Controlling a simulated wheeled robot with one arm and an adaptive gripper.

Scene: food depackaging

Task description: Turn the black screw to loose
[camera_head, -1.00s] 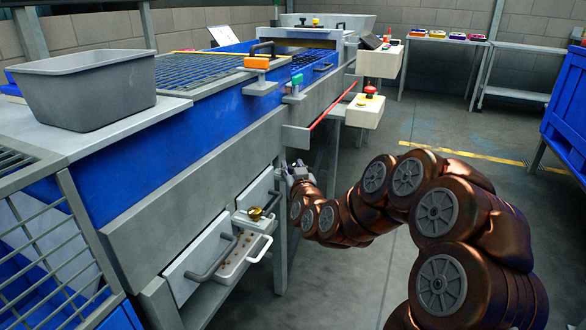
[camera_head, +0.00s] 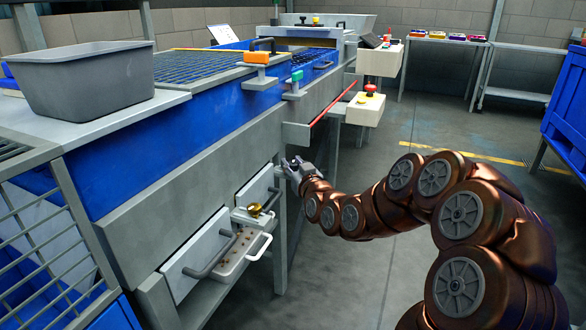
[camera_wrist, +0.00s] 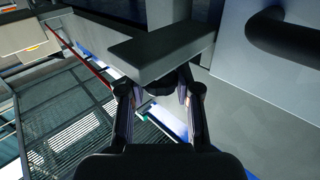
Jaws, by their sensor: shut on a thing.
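In the wrist view, my gripper (camera_wrist: 160,100) has a finger on each side of a small dark rounded piece (camera_wrist: 160,87), which looks like the black screw. The fingers are closed on it. It sits under a dark grey flat bar (camera_wrist: 160,45) that hides its upper part. In the head view, my gripper (camera_head: 293,168) is at the machine's side, by the leg right of the lower drawers. The screw is too small there to make out clearly.
A thick black handle (camera_wrist: 285,38) stands close on the right in the wrist view. A brass knob (camera_head: 254,209) and a pull-out tray (camera_head: 262,240) sit left of my gripper in the head view. A red rod (camera_head: 335,107) runs above.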

